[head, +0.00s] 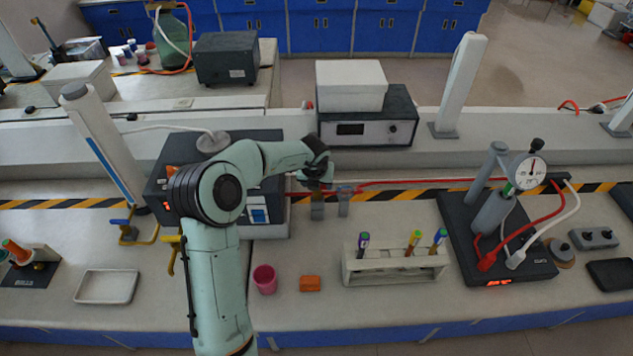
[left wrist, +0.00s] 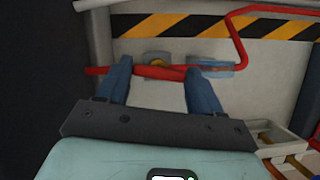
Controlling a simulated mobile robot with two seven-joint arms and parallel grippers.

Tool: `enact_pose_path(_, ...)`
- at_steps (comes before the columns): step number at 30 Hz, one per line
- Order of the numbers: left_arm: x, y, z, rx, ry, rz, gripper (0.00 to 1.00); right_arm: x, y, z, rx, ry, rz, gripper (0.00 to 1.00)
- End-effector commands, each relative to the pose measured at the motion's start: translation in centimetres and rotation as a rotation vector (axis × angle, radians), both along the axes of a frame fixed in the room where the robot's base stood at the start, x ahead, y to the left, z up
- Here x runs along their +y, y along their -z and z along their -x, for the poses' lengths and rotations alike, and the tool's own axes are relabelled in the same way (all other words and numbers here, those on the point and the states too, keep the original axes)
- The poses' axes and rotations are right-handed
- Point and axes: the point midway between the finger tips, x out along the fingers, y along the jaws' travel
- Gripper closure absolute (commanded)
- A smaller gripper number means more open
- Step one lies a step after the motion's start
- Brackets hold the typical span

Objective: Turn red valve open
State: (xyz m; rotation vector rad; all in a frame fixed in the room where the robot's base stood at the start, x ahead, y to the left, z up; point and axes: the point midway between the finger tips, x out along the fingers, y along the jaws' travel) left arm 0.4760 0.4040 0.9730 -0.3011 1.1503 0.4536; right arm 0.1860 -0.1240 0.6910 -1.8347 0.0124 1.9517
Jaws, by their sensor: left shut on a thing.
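The red valve's handle (left wrist: 150,72) shows in the left wrist view as a red bar running left to right across both fingertips. My left gripper (left wrist: 157,74) has its two blue fingers around it, spaced apart and shut on it. In the head view my left gripper (head: 320,187) reaches over the bench to small grey fittings (head: 344,207); the hand partly hides the handle there. My right gripper is not in view.
A red line (head: 420,181) runs right along the striped tape. A test-tube rack (head: 395,268), pink cup (head: 265,279) and orange block (head: 310,284) stand in front. A gauge stand (head: 495,240) is at right. A grey box (head: 367,128) with a white box on top stands behind.

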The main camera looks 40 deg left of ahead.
Motion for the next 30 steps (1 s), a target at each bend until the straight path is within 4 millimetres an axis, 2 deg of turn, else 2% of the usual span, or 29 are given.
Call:
enact_pose_path(12, -0.12, -0.13, -0.15, -0.003, -0.180, 0.001, 0.65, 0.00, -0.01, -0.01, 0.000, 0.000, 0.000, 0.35)
enact_pose_path(28, -0.06, -0.08, -0.11, -0.002, -0.204, 0.003, 0.65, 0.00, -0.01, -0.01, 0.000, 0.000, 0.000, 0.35)
enact_pose_path(29, -0.07, -0.08, -0.10, -0.002, -0.204, 0.003, 0.28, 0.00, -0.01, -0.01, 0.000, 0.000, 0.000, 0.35)
enact_pose_path(30, -0.07, -0.08, -0.10, -0.002, -0.204, 0.003, 0.15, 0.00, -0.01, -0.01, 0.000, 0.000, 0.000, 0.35)
